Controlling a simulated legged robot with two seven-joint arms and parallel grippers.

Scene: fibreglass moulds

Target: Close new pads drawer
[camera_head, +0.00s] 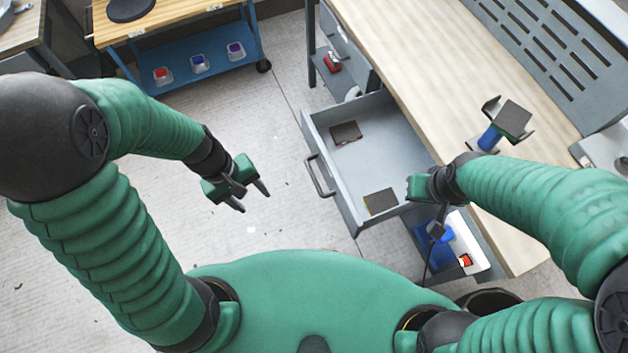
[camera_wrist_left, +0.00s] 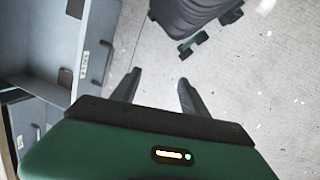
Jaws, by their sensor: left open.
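The grey drawer (camera_head: 376,140) is pulled far out from under the workbench. Its front panel with a bar handle (camera_head: 318,176) faces left. Two dark square pads lie inside, a far one (camera_head: 345,132) and a near one (camera_head: 380,201). My left gripper (camera_head: 253,198) is open and empty, left of the handle and apart from it. The left wrist view shows the drawer (camera_wrist_left: 94,45) at the left, beyond the open left fingers (camera_wrist_left: 159,78). My right gripper (camera_head: 437,228) is beside the drawer's near right side; its jaws are too small to judge.
The wooden workbench top (camera_head: 420,60) spans the upper right, with a stand holding a dark pad (camera_head: 514,118) on it. A blue and white bin (camera_head: 462,235) sits below the drawer's near side. A blue cart (camera_head: 190,62) stands upper left.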

